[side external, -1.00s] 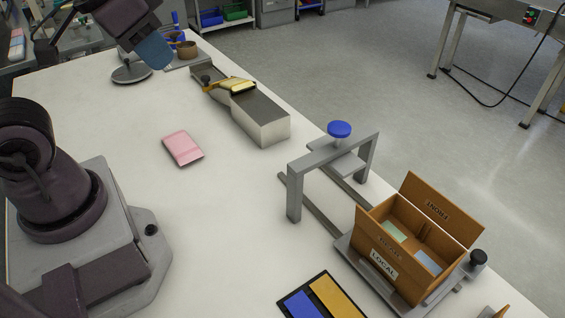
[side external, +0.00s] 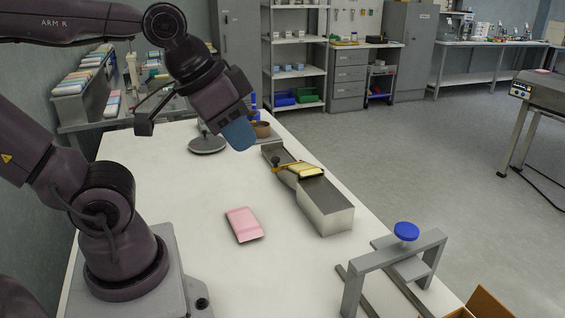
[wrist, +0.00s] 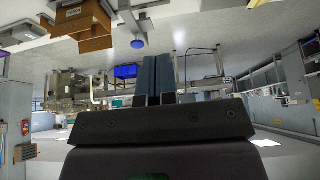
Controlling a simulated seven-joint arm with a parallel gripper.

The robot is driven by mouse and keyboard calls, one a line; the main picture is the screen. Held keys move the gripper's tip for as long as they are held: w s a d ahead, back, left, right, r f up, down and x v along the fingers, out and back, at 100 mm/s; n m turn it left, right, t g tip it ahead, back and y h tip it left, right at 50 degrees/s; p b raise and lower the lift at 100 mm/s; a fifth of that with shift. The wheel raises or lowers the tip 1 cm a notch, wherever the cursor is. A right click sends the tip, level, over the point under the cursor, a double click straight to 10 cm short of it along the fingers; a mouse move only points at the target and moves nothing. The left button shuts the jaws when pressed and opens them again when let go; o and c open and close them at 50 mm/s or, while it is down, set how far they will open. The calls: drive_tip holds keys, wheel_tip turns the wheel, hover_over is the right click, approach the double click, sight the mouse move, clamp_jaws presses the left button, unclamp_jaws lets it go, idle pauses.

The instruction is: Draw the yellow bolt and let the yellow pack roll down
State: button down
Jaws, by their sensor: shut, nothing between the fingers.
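The yellow bolt (side external: 284,168), a thin strip with a dark knob (side external: 276,161) by its left end, lies across the metal chute (side external: 273,152). The yellow pack (side external: 308,171) is just right of it, at the top end of the silver box (side external: 325,207); whether they touch is unclear. My gripper (side external: 238,136), with blue fingers, is shut and empty. It hangs above the table, left of and higher than the bolt, apart from it. In the wrist view the closed fingers (wrist: 158,78) point away; neither bolt nor pack can be made out there.
A pink pack (side external: 244,224) lies on the white table (side external: 185,180). A grey round stand (side external: 207,144) and a brown cup (side external: 261,129) are near my gripper. A grey frame with a blue knob (side external: 406,231) stands at front right. A brown box (side external: 484,305) is partly cut off.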

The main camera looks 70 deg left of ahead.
drive_tip(key=c, duration=1.4)
unclamp_jaws()
drive_tip(key=shift+a, duration=0.15)
drive_tip(key=o, duration=0.6)
drive_tip(key=shift+w+a+f+n+g, duration=0.3)
drive_tip(key=shift+a+f+g, duration=0.05)
drive_tip(key=shift+a+f, duration=0.2)
drive_tip(key=shift+w+a+f+n+g, duration=0.3)
drive_tip(key=shift+a+f+g, duration=0.1)
drive_tip(key=shift+f, duration=0.1)
drive_tip(key=n+g, duration=0.4)
drive_tip(key=n, duration=0.6)
hover_over(275, 158)
drive_tip(key=shift+f, duration=6.55)
wheel_tip(275, 158, down, 12)
drive_tip(key=shift+c, duration=0.3)
